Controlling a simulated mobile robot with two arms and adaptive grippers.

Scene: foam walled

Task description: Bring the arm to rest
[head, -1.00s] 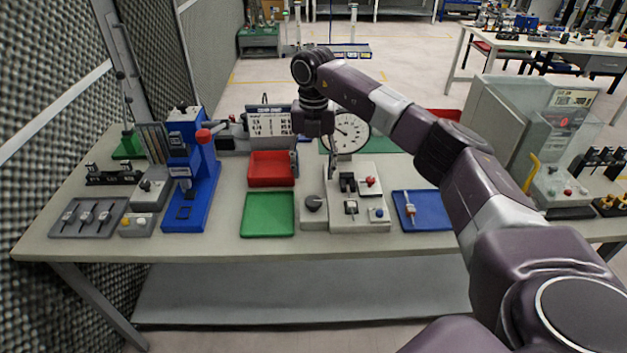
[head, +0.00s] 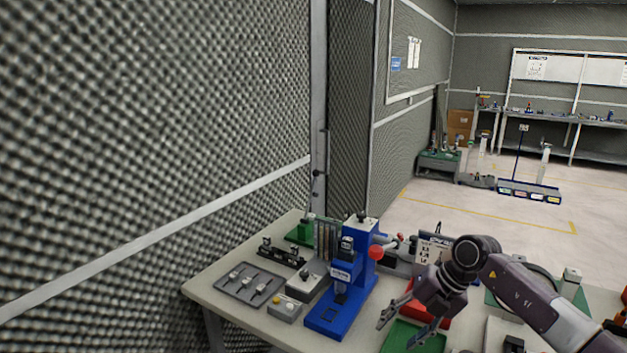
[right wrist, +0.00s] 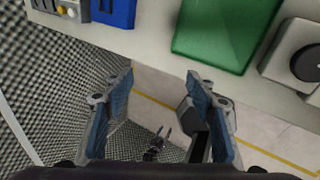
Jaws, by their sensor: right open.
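My right gripper (head: 398,332) is open and empty in the head view. Its fingers point down to the left, over the front part of the workbench (head: 205,288), near the green tray (head: 414,338). In the right wrist view the two blue-padded fingers (right wrist: 160,78) stand wide apart with nothing between them. The green tray also shows there (right wrist: 215,35), beyond the fingertips. A small dark forked shape lies low between the fingers in that view; it may be my left gripper, but I cannot tell its state. The head view shows no left arm.
A blue press (head: 347,285) with a red knob stands left of my right gripper. A grey switch panel (head: 248,284) and small control boxes sit farther left. A red tray (head: 436,312) lies behind the gripper. A dark foam wall (head: 150,150) rises close on the left.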

